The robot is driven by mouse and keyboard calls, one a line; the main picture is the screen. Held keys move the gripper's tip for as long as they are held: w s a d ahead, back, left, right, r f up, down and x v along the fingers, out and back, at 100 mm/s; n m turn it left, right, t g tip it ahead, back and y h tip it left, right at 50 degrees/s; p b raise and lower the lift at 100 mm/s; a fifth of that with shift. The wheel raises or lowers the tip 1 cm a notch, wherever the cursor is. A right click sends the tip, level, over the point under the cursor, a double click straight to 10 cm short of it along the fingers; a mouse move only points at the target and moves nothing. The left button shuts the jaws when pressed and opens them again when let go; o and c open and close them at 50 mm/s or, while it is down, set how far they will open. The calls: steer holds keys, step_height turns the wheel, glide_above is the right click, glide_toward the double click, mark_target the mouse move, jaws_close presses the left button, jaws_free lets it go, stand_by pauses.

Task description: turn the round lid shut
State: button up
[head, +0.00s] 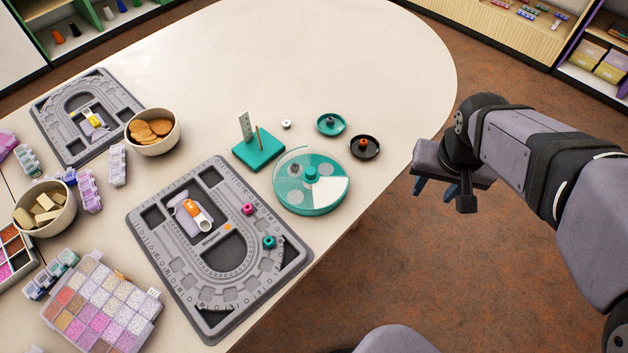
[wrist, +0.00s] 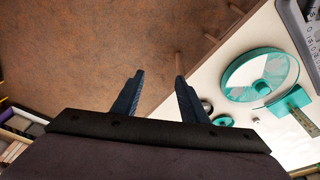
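A round teal box (head: 308,208) stands on the table near its right edge. Its round lid (head: 291,165) is clear, with a teal knob (head: 311,172) at the middle. A white wedge shows on the right side and pale round patches show elsewhere under or on the lid; I cannot tell exactly where the lid's opening lies. The box also shows in the wrist view (wrist: 235,92), at the right. My gripper (head: 435,190) is off the table's right edge, over the floor, apart from the box. Its blue fingers are spread and empty in the wrist view (wrist: 160,80).
A teal dish (head: 331,124) and a black dish (head: 365,147) sit behind the box. A teal stand (head: 259,150) with upright pieces is behind left. A grey bead board (head: 160,226) lies close on the left. Bowls and bead boxes crowd the far left. The table's back is clear.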

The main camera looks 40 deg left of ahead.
steer(key=s+a+f+n+y+b, duration=0.1)
steer(key=s+a+f+n+b, duration=0.15)
steer(key=a, duration=0.95)
steer(key=n+y+b, duration=0.1)
steer(key=b, duration=0.3)
glide_toward(311, 171)
steer(key=shift+t, duration=0.4)
steer(key=shift+s+x, duration=0.15)
steer(key=shift+x, duration=1.9)
steer(key=shift+s+x, duration=0.2)
steer(key=shift+x, duration=1.8)
steer(key=shift+f, duration=0.1)
jaws_close()
